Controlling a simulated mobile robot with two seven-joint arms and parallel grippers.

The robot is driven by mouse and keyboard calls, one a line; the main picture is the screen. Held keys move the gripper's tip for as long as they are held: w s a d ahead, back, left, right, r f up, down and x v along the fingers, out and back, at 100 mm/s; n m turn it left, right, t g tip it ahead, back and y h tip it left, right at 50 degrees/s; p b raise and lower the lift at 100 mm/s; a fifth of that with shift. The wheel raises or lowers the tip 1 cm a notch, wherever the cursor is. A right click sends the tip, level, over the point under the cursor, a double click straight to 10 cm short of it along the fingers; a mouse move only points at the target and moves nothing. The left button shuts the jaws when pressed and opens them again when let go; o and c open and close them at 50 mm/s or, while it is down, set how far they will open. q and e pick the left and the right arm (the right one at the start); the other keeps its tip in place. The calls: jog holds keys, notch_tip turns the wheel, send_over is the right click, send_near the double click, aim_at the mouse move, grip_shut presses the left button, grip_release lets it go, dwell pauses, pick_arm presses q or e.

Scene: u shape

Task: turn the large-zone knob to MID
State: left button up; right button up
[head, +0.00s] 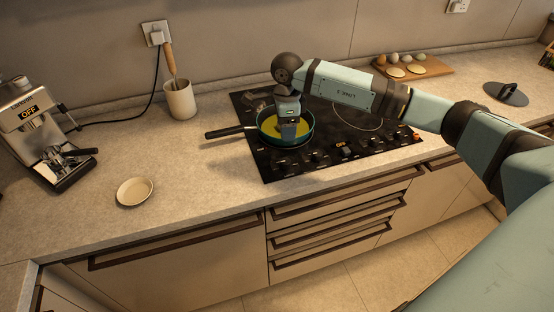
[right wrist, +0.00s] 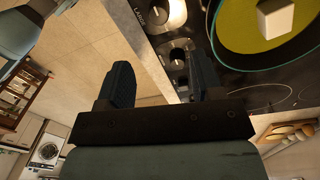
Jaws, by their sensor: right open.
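The black cooktop (head: 255,105) has a row of dark knobs (head: 345,151) along its front edge. In the right wrist view, a label reading LARGE sits beside a knob (right wrist: 177,11) at the top edge, and a second knob (right wrist: 179,55) is nearer my fingers. I cannot tell for sure which knob the label belongs to, nor read any pointer setting. My right gripper (right wrist: 160,85) is open and empty. In the head view it (head: 289,132) points down in front of the pan and hides part of it. My left gripper is not in view.
A pan (head: 266,131) with yellow contents stands on the cooktop, its handle pointing left. A pale cube (right wrist: 275,18) is in it. A board (head: 435,67) with eggs is at the back right, a coffee machine (head: 35,130) at the left. The front-left counter holds a small plate (head: 134,191).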

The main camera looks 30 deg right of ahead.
aim_at(285, 160)
jog(key=f, duration=0.4)
jog(key=f+p, duration=0.1)
jog(key=f, duration=0.7)
jog(key=shift+s+a+f+p, duration=0.1)
jog(key=shift+s+a+p, duration=0.1)
jog(key=shift+s+p, duration=0.1)
jog(key=c, duration=0.9)
